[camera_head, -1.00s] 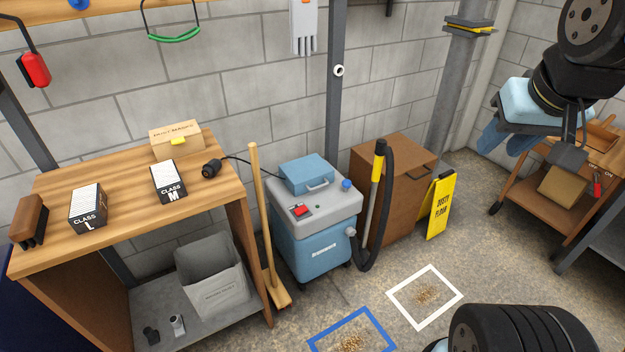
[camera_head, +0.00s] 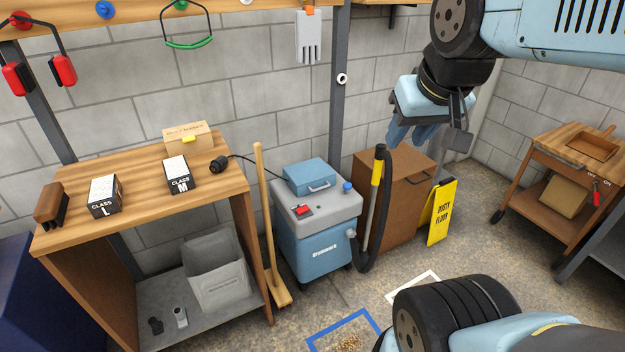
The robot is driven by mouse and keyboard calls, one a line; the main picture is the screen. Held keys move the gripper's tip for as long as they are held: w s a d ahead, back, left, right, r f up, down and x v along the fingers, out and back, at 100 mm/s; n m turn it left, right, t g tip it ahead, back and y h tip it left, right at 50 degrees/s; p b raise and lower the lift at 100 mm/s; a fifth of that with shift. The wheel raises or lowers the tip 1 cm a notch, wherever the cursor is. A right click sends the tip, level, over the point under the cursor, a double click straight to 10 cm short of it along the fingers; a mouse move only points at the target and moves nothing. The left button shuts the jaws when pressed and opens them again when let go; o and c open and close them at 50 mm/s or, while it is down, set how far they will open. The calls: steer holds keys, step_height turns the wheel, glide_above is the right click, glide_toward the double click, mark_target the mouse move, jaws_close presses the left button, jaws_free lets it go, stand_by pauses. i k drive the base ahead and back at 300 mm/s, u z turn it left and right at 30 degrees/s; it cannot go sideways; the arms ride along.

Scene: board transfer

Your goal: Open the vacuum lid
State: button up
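The vacuum (camera_head: 322,253) stands on the floor in the middle of the head view, with a blue body and a grey top. Its blue lid (camera_head: 306,174) with a grey handle (camera_head: 320,186) lies shut on the grey top. A red switch and a blue knob (camera_head: 347,187) are beside the lid. My gripper (camera_head: 419,136) hangs in the air at the upper right, pointing down, to the right of and higher in the picture than the lid. Its blue fingers overlap in this view, so the gap between them is unclear. Nothing shows held in it.
A wooden bench (camera_head: 140,204) with filter boxes stands left. A broom (camera_head: 265,220) leans between bench and vacuum. The black hose with a yellow grip (camera_head: 377,170), a brown cabinet (camera_head: 402,222) and a yellow floor sign (camera_head: 441,213) stand right. A wooden cart (camera_head: 570,150) is farther right.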

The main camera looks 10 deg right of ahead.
mark_target(306, 177)
steer(key=u, duration=0.1)
steer(key=i, duration=1)
steer(key=z, duration=0.1)
